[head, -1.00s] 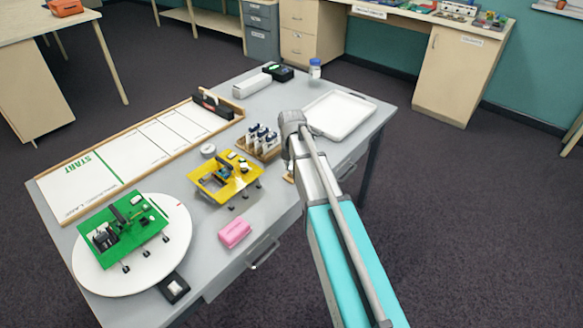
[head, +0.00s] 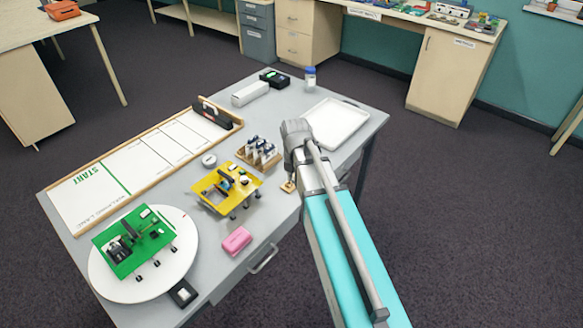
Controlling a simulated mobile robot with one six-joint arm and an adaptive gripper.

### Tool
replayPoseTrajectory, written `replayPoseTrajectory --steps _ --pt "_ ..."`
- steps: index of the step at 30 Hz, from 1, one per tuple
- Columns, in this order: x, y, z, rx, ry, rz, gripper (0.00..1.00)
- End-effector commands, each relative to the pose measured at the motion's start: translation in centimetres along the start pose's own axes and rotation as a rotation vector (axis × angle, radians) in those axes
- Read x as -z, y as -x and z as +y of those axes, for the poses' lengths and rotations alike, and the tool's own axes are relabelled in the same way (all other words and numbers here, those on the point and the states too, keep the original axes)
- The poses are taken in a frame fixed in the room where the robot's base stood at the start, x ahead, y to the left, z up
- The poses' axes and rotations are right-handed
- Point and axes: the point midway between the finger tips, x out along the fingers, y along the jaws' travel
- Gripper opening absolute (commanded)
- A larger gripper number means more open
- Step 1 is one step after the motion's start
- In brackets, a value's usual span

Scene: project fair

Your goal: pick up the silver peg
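I cannot make out a silver peg for certain. A small wooden block (head: 288,186) with a tiny pale detail on it sits at the table's front edge, partly hidden by my arm; the detail is too small to identify. A wooden rack (head: 259,154) with several dark and white upright items stands left of my arm. My arm reaches over the table's right part, its grey joint between the rack and the white tray. My gripper and its fingers do not show; the arm hides what lies behind it.
A white tray (head: 337,122) lies on the grey table (head: 222,262) at right. A yellow device (head: 212,201), pink block (head: 237,241) and green device on a white turntable (head: 181,262) stand left. A bottle (head: 310,79) stands at the back. Floor right of the table is clear.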

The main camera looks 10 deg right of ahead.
Motion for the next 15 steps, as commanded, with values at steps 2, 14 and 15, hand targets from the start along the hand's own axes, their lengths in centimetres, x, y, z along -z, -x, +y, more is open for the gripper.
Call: replayPoseTrajectory --steps 2,14,15 --pt "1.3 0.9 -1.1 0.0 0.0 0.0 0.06" --pt "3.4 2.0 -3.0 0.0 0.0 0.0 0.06" --pt "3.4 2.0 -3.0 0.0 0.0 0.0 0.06"
